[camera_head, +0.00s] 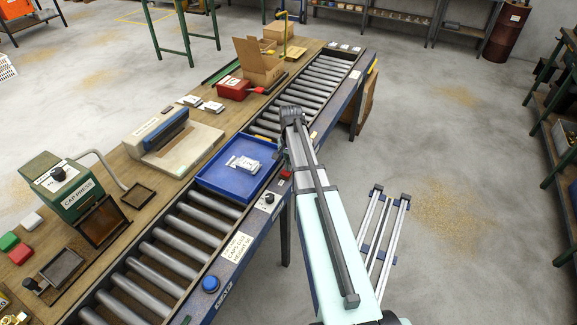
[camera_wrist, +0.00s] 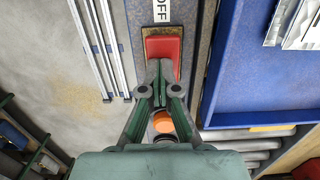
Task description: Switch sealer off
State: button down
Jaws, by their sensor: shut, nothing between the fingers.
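A red switch (camera_wrist: 165,45) on a dark plate sits on the conveyor's side rail, with a white label reading OFF beside it in the wrist view. It also shows as a small red patch in the head view (camera_head: 285,174). My gripper (camera_wrist: 160,68) is shut and empty, its fingertips over the near part of the red switch; I cannot tell whether they touch it. The machine that looks like the sealer (camera_head: 172,138), pale with a blue-grey bar, stands on the wooden bench left of the conveyor.
A blue tray (camera_head: 215,183) holding pale packets sits on the conveyor rollers beside the rail. A black knob (camera_head: 269,199) and a blue button (camera_head: 210,284) are along the same rail. An orange round part (camera_wrist: 163,122) shows between my fingers.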

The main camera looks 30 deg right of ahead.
notch_tip(320, 180, up, 4)
jog(key=shift+r+p, duration=0.1)
jog(key=shift+p, duration=1.15)
jog(key=shift+d+r+b, duration=0.1)
jog(key=shift+r+b, duration=0.2)
jog(key=shift+b, duration=0.1)
notch_tip(320, 180, up, 9)
jog(key=b, duration=0.2)
jog(key=shift+w+d+b, duration=0.15)
jog(key=shift+b, duration=0.15)
jog(key=shift+r, duration=0.1)
jog(key=m+b, duration=0.1)
jog(key=m, duration=0.5)
jog(key=m+y+b, duration=0.1)
jog(key=m+b, duration=0.1)
jog(key=m, duration=0.4)
jog(key=m+b, duration=0.2)
jog(key=m, duration=0.4)
jog(key=shift+w+d+r+g, duration=0.15)
jog(key=shift+w+d+g, duration=0.15)
jog(key=shift+w+g, duration=0.1)
